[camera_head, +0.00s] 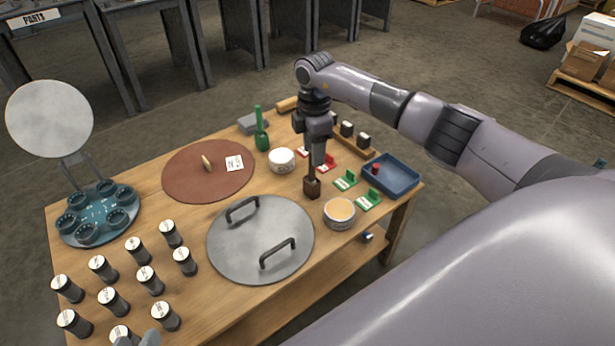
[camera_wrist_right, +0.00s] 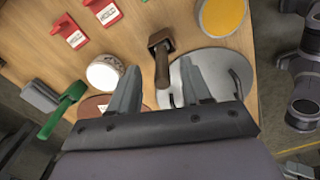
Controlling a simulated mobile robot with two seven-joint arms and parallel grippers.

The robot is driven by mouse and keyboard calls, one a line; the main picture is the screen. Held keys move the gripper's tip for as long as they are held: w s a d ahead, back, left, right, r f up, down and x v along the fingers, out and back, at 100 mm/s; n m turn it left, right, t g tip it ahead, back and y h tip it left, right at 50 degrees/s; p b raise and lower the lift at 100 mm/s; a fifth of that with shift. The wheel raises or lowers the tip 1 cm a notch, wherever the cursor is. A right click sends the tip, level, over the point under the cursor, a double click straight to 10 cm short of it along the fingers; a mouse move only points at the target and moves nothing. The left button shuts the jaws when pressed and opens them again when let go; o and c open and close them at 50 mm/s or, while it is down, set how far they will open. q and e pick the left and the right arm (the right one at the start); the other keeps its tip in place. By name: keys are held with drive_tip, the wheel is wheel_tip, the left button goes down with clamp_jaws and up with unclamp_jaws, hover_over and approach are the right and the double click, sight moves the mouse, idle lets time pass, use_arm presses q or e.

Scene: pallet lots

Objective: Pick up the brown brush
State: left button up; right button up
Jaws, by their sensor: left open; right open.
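The brown brush (camera_head: 312,188) stands upright on the wooden table, its dark block-shaped head down and its handle pointing up. My right gripper (camera_head: 317,158) is above it, fingers pointing down. In the right wrist view the brush (camera_wrist_right: 161,42) shows ahead of the open fingers (camera_wrist_right: 161,76), its handle end reaching toward the gap between them. I cannot tell whether the fingers touch the handle. My left gripper (camera_head: 140,339) only just shows at the bottom edge of the head view, near the black canisters.
A round metal lid (camera_head: 238,250) with two handles lies left of the brush. A white tub (camera_head: 281,160), an orange-topped tin (camera_head: 340,213), green cards (camera_head: 346,180) and a blue tray (camera_head: 391,175) stand near. A green brush (camera_head: 262,135) is further back. Several canisters (camera_head: 113,301) fill the front left.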

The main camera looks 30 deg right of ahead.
sight(312, 179)
drive_tip(key=f+b, duration=0.1)
drive_tip(key=f, duration=0.2)
drive_tip(key=f+b, duration=0.1)
drive_tip(key=f, duration=0.1)
drive_tip(key=shift+a+f+b, duration=0.25)
drive_tip(key=shift+f+b, duration=0.05)
drive_tip(key=shift+f, duration=0.05)
clamp_jaws()
